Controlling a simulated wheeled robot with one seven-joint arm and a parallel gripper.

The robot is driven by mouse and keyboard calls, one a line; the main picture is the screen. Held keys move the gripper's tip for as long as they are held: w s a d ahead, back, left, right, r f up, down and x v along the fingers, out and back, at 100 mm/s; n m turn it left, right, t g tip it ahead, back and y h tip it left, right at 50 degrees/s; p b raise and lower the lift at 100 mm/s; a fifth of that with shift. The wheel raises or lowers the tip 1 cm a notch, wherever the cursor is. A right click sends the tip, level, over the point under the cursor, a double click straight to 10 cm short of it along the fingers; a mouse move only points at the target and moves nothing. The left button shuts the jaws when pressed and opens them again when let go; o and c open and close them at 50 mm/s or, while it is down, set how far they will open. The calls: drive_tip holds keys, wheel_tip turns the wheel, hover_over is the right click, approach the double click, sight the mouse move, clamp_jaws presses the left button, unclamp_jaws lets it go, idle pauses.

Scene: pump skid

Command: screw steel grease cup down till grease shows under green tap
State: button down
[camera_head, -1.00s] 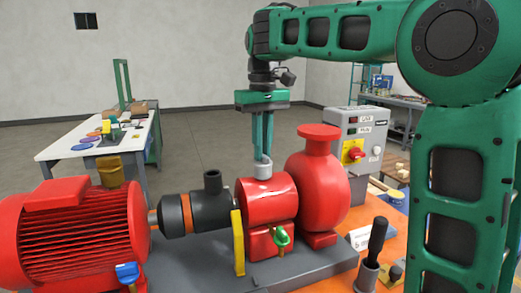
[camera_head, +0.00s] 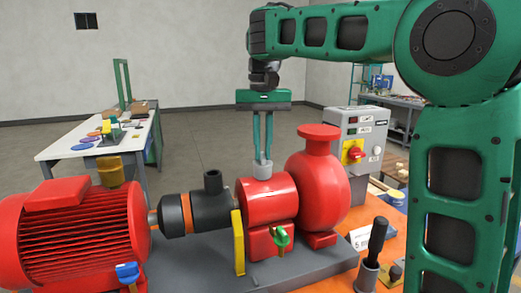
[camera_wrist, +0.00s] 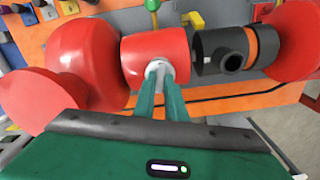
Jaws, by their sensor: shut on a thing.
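The steel grease cup (camera_head: 263,170) is a short grey cylinder on top of the red bearing housing (camera_head: 266,202). My gripper (camera_head: 263,160) points down from above, its two green fingers shut on the cup. In the wrist view the fingertips (camera_wrist: 160,72) close around the cup (camera_wrist: 158,68), which they partly cover. The green tap (camera_head: 281,237) sits low on the front of the housing. It also shows in the wrist view (camera_wrist: 152,5), at the top edge. I cannot make out any grease under the tap.
A red pump casing (camera_head: 319,185) stands close right of the housing. A black coupling part with an upright stub (camera_head: 212,188) and a red motor (camera_head: 75,235) are to the left. A yellow bracket (camera_head: 238,242), blue tap (camera_head: 128,273) and control box (camera_head: 355,145) stand nearby.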

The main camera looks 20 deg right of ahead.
sight(262, 153)
drive_tip(key=shift+m, duration=1.6)
drive_tip(key=shift+r, duration=0.1)
drive_tip(key=c, duration=1.8)
unclamp_jaws()
wheel_tip(262, 153, up, 11)
drive_tip(key=shift+w+f, duration=0.15)
drive_tip(key=shift+f, duration=0.05)
